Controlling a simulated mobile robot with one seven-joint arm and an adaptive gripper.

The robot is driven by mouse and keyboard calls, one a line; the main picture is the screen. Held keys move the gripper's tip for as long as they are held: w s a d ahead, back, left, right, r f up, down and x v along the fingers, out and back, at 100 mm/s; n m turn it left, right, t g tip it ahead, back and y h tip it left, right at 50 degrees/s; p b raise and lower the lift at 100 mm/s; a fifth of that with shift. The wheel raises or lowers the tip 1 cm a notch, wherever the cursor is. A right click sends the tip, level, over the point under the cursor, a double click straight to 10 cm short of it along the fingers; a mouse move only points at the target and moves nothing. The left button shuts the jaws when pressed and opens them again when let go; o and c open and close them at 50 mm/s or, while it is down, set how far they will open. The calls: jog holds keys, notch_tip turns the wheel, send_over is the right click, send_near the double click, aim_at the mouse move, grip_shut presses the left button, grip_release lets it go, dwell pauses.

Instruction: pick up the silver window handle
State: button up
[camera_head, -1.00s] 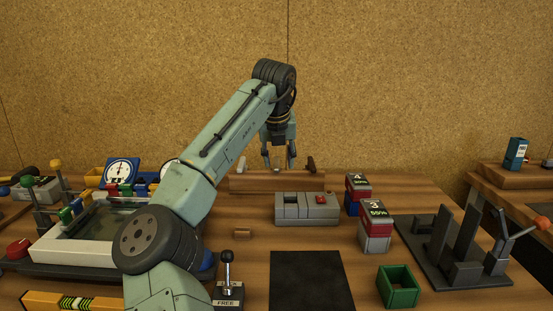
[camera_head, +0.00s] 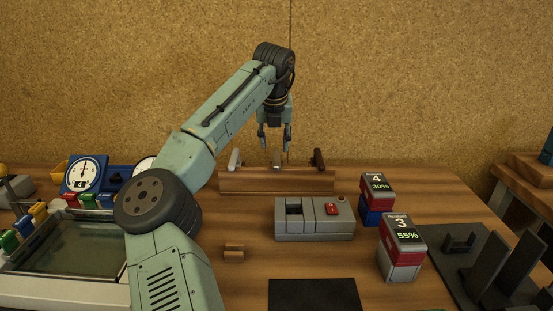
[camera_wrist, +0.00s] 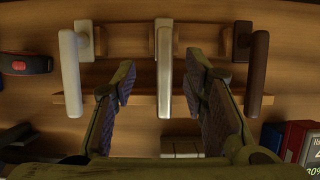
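The silver window handle (camera_wrist: 164,70) is the middle one of three handles on a wooden rack. In the wrist view it lies between the two open fingers of my gripper (camera_wrist: 160,82), with a gap on both sides. In the head view the silver handle (camera_head: 277,159) stands upright on the rack, small and partly indistinct. My gripper (camera_head: 275,147) points down just above it, open and holding nothing. I cannot tell the exact height between fingertips and handle.
A pale handle (camera_wrist: 70,75) stands left and a dark brown handle (camera_wrist: 258,75) right on the wooden rack (camera_head: 276,184), close to the fingers.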

aim_at(277, 153)
jog(key=shift+d+p+x, duration=0.15)
jog(key=shift+p+x, duration=0.25)
jog(key=shift+x, duration=1.05)
jog(key=shift+d+p+x, duration=0.15)
jog(key=shift+p+x, duration=0.2)
jog(key=shift+x, duration=1.1)
jog(key=shift+s, duration=0.1)
grip_shut()
